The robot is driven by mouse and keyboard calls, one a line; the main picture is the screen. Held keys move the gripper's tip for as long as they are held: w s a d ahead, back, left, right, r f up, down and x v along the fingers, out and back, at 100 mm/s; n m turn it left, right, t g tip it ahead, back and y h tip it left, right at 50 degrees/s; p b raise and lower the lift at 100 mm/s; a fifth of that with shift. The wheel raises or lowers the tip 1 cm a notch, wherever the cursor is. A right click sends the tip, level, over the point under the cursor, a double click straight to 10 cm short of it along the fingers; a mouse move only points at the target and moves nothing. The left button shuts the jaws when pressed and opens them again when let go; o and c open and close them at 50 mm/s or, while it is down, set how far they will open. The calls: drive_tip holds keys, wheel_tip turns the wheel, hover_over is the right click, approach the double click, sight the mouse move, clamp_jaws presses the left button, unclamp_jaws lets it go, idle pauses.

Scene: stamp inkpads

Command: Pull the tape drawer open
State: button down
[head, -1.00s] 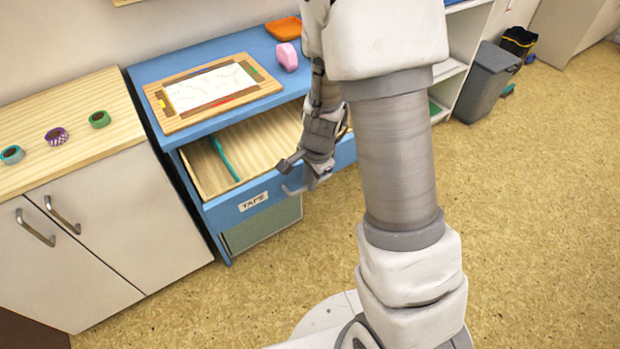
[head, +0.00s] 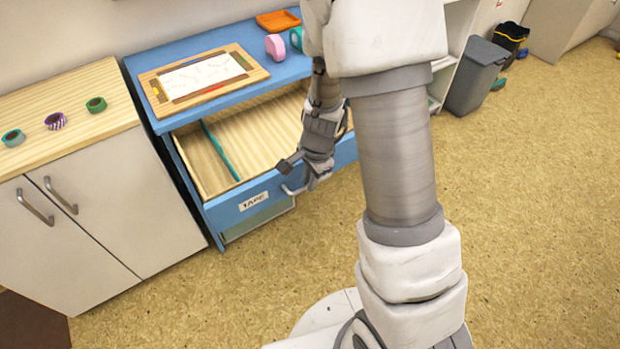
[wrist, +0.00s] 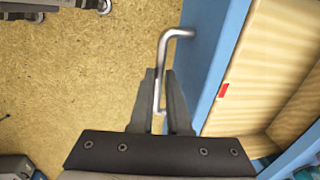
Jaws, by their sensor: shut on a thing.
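The tape drawer (head: 226,204) has a blue front with a "TAPE" label and stands well out from the blue desk in the head view. Its wooden inside shows a teal strip (head: 221,150). In the wrist view its blue front (wrist: 217,65) runs along the right of my gripper. My gripper (wrist: 163,100) is shut on the drawer's silver bar handle (wrist: 163,60), with a finger on each side of the bar. In the head view my gripper (head: 295,177) is at the drawer's front, and my arm hides part of the drawer's right side.
On the desk (head: 160,120) are a framed board (head: 205,76), a pink tape dispenser (head: 275,46) and an orange tray (head: 278,21). Several tape rolls lie on the left cabinet (head: 85,75). A grey bin (head: 476,75) stands at the back right. The floor (head: 530,210) on the right is clear.

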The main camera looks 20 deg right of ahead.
drive_tip(key=shift+s, duration=0.1)
idle(0.3)
drive_tip(key=c, duration=0.9)
unclamp_jaws()
drive_tip(key=shift+r, duration=0.1)
drive_tip(key=s+r+p, duration=0.1)
drive_tip(key=r+p, duration=0.1)
drive_tip(key=r, duration=0.3)
drive_tip(key=s+r+p, duration=0.1)
drive_tip(key=r+p, duration=0.2)
drive_tip(key=r, duration=0.3)
drive_tip(key=s+d+r+p, duration=0.1)
drive_tip(key=r+p, duration=0.2)
drive_tip(key=r, duration=0.3)
drive_tip(key=s+r+n+t+p, duration=0.1)
drive_tip(key=s+r+n+p, duration=0.2)
drive_tip(key=r, duration=0.6)
drive_tip(key=s+r+n+t+p, duration=0.1)
drive_tip(key=s+r+n+p, duration=0.1)
drive_tip(key=s+r+n, duration=0.4)
drive_tip(key=s+a+r+n+t+p, duration=0.1)
drive_tip(key=s+r+n+p, duration=0.2)
drive_tip(key=r, duration=0.8)
drive_tip(key=shift+s+a+r+n+t+h+p, duration=0.1)
drive_tip(key=shift+s+r+n+t+h+p, duration=0.1)
drive_tip(key=shift+s+n, duration=0.4)
drive_tip(key=shift+s+r+n+t+h+p, duration=0.1)
drive_tip(key=shift+s+n+h, duration=0.1)
drive_tip(key=shift+s+n, duration=0.4)
